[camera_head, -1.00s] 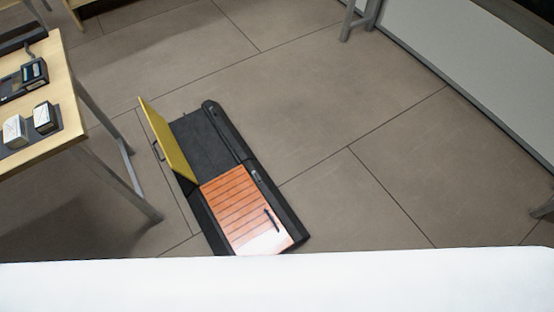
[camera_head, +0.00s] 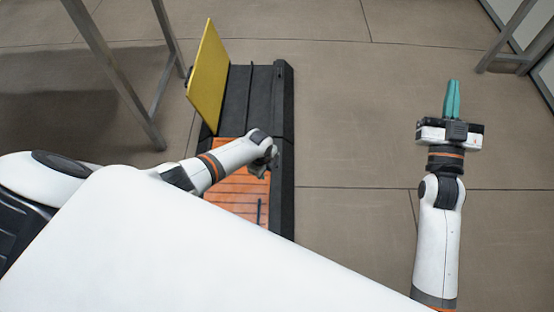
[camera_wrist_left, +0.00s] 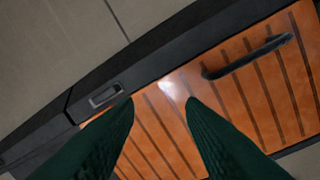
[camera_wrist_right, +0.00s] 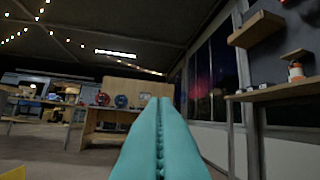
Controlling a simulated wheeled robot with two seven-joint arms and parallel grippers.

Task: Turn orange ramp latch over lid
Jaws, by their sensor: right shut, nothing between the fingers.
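The orange ribbed lid (camera_head: 228,196) lies flat in a long black floor frame (camera_head: 283,200); it fills much of the left wrist view (camera_wrist_left: 285,85). A dark bar handle (camera_head: 259,212) is on it, also seen in the left wrist view (camera_wrist_left: 248,57). A small dark latch-like piece (camera_wrist_left: 105,95) sits on the black rim beside the lid's edge. My left gripper (camera_wrist_left: 158,103) is open and empty above the lid, its fingertips between that piece and the handle. In the head view its fingers are hidden. My right gripper (camera_head: 453,88) is shut and empty, off to the right.
A yellow panel (camera_head: 209,75) stands raised at the left of the frame's far half. Grey table legs (camera_head: 115,75) are at the left. A white surface (camera_head: 150,255) covers the lower head view. The floor (camera_head: 350,130) between frame and right arm is clear.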

